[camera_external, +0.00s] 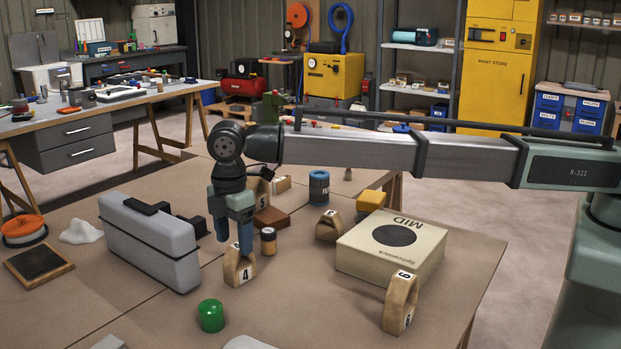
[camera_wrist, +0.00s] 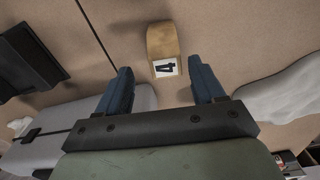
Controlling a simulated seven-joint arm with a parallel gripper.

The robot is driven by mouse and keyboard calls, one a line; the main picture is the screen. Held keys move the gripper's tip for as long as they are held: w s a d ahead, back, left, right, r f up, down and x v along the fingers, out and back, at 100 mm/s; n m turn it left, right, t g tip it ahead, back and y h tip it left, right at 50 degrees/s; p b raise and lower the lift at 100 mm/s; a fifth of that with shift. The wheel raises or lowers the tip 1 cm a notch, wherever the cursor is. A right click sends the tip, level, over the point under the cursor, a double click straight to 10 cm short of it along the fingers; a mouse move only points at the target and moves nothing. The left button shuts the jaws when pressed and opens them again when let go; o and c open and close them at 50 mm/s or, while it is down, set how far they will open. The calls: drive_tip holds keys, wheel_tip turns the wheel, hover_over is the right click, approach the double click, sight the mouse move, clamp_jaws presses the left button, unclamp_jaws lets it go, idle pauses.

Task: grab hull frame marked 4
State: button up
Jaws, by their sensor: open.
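The hull frame marked 4 (camera_external: 232,268) is a small wooden arch with a white number label, standing on the brown bench top. It also shows in the wrist view (camera_wrist: 162,38), label towards me, beyond the fingertips and roughly centred between them. My gripper (camera_external: 234,240) points down with its blue fingers just above and partly in front of or beside this frame; the exact gap is hard to tell. In the wrist view my gripper (camera_wrist: 159,67) is open, with nothing between its fingers. Other wooden frames are marked 5 (camera_external: 262,188) and 6 (camera_external: 400,302).
A grey case (camera_external: 150,245) stands close left of my gripper. A green cap (camera_external: 211,316) is in front. A MID box (camera_external: 390,250) and another wooden frame (camera_external: 329,226) are further right.

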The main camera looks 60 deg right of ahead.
sight(239, 258)
drive_tip(key=shift+s+f, duration=0.2)
drive_tip(key=shift+f, duration=1.1)
drive_tip(key=shift+s+f, duration=0.15)
drive_tip(key=shift+f, duration=1.15)
drive_tip(key=c, duration=1.1)
